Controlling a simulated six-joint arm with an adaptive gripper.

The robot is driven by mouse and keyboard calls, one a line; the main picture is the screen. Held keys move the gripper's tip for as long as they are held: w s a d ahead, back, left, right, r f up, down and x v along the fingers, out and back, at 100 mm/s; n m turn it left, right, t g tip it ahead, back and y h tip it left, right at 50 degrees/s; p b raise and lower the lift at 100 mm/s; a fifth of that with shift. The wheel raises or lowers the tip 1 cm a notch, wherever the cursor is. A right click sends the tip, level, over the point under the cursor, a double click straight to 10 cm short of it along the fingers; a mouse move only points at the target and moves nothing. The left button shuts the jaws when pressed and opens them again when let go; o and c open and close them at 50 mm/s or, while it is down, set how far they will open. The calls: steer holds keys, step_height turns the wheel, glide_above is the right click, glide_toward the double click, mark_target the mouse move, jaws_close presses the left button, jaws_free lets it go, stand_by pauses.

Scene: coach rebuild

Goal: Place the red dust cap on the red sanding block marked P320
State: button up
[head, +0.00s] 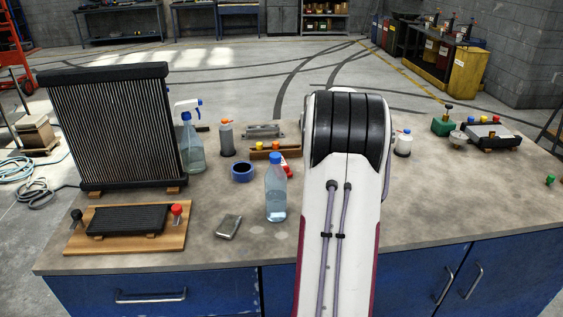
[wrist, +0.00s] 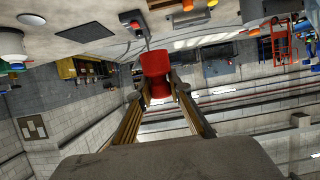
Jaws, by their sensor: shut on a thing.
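In the wrist view my gripper (wrist: 160,88) is shut on a red dust cap (wrist: 155,63), held between the two fingertips. The cap is in the air, apart from the bench top. A small red thing (head: 285,169) shows behind the water bottle in the head view, partly hidden. It may be a red sanding block, but no P320 marking can be read in either view.
A water bottle (head: 276,190) stands left of my arm, with blue tape (head: 243,171), a spray bottle (head: 192,145) and a radiator (head: 115,130) farther left. A wooden board (head: 168,243) lies front left. A grey tray (head: 508,138) sits at right. The bench's front right is clear.

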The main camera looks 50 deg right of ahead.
steer(key=w+a+f+n+t+y, duration=0.2)
steer(key=w+a+n+y, duration=0.2)
steer(key=w, duration=0.3)
steer(key=shift+a+f+n+t+y, duration=0.3)
steer(key=shift+a+f+t, duration=0.1)
steer(key=shift+a, duration=0.15)
stand_by(0.4)
steer(key=shift+f, duration=3.15)
steer(key=shift+f, duration=1.85)
steer(key=shift+f, duration=0.15)
